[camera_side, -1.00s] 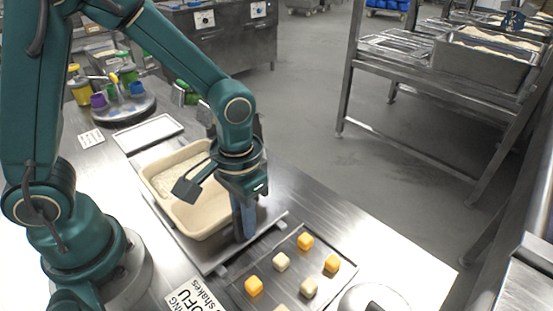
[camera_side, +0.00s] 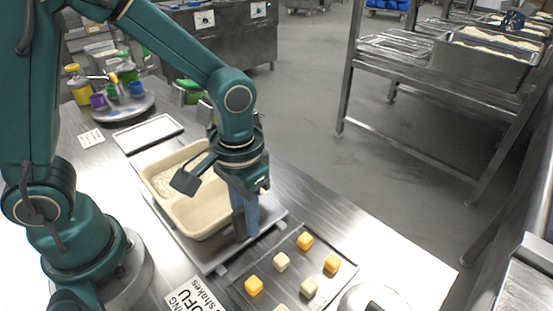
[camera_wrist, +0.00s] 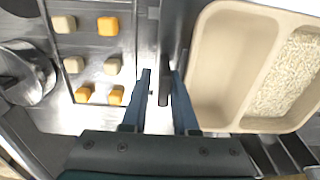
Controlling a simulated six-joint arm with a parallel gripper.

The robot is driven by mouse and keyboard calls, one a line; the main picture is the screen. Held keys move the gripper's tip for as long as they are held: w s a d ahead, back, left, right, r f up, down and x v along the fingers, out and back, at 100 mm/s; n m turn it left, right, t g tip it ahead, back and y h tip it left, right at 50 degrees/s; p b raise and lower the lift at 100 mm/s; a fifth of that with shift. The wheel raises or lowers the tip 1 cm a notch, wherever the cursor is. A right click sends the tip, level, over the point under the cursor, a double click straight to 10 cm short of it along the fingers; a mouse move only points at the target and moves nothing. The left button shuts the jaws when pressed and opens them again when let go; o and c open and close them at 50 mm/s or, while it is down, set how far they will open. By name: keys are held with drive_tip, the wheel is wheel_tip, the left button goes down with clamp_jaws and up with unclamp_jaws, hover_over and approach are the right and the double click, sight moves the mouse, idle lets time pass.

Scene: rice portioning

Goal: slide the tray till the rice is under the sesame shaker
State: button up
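The beige tray (camera_side: 216,207) has two compartments and sits on a metal track at the middle of the bench. Pale rice (camera_wrist: 287,77) lies in its right compartment in the wrist view, the far one in the side view; the other compartment is empty. My gripper (camera_side: 244,232) points down beside the tray's near end. In the wrist view its fingertips (camera_wrist: 163,76) are apart, left of the tray wall, with a narrow dark piece between them that I cannot identify. Several coloured containers stand on a round turntable (camera_side: 146,108) at the back left; I cannot tell which is the sesame shaker.
A flat white tray (camera_side: 150,133) lies beyond the beige tray. A round metal lid (camera_wrist: 22,75) stands past the cubes.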

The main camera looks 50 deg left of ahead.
drive_tip(key=shift+r, duration=1.85)
drive_tip(key=shift+w+a+r, duration=0.1)
drive_tip(key=shift+w+r, duration=0.1)
drive_tip(key=shift+r, duration=0.05)
drive_tip(key=s+a+r+t, duration=0.5)
drive_tip(key=s+a+r, duration=0.1)
drive_tip(key=r, duration=0.1)
drive_tip(key=shift+t, duration=0.3)
